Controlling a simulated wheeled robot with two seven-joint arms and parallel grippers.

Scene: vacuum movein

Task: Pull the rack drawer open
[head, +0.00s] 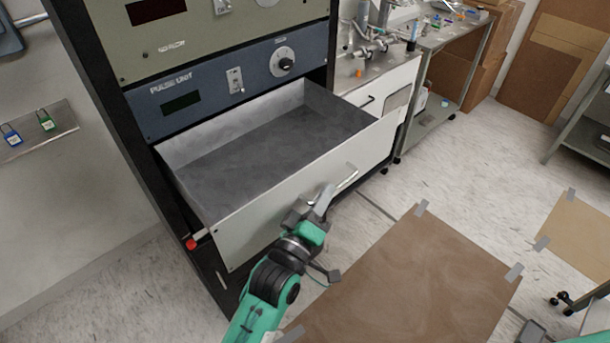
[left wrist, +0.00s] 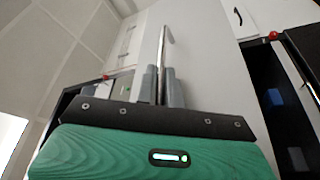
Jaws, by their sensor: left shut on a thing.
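The rack drawer (head: 262,214) is pulled out of the rack, and its empty grey inside shows from above in the head view. Its bar handle (head: 346,178) is on the pale front panel. My left gripper (head: 322,200) is at the front panel, shut on the handle. In the left wrist view the two grey fingers (left wrist: 160,88) close around the handle bar (left wrist: 163,45).
Blue and olive rack units (head: 230,85) sit above the drawer. A brown sheet (head: 415,280) is taped to the floor in front. A workbench (head: 385,75) with fittings stands to the right of the rack. A shelf with padlocks (head: 40,130) is at left.

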